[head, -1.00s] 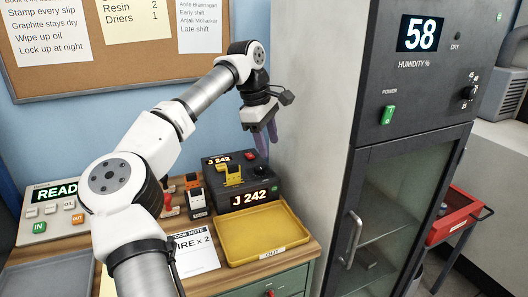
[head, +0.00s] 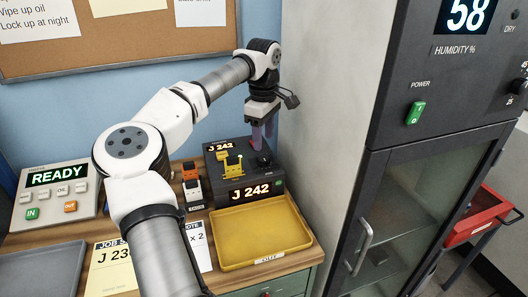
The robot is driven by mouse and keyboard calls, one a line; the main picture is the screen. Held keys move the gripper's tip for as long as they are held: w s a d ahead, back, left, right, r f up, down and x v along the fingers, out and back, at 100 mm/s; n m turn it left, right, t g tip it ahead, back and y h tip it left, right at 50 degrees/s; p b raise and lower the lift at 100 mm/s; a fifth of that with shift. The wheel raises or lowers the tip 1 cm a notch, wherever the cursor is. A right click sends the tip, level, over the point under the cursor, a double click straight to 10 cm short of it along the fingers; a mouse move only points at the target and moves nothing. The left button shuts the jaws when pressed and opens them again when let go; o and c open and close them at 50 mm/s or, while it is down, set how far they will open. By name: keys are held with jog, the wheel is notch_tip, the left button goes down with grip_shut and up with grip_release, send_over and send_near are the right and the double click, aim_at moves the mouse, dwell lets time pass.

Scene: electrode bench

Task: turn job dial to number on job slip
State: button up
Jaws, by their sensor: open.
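The black job box (head: 236,178) stands at the back of the bench, showing J 242 on its top and its front. Its dark job dial (head: 264,160) is at the right of its top. My gripper (head: 262,142) points down with purplish fingers just above and behind the dial. The fingers are open; whether they touch the dial cannot be told. The yellow job slip (head: 110,268) lies at the front left and reads "J 23"; my arm hides the rest of its number.
A yellow OUT tray (head: 262,237) lies empty before the box. Small orange, white and black devices (head: 192,186) stand left of it. A READY panel (head: 57,196) is at the left. A tall cabinet (head: 410,160) closes off the right.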

aim_at(264, 158)
notch_tip(264, 158, down, 6)
jog(key=shift+f+p, duration=0.25)
jog(key=shift+p, duration=0.35)
jog(key=c, duration=1)
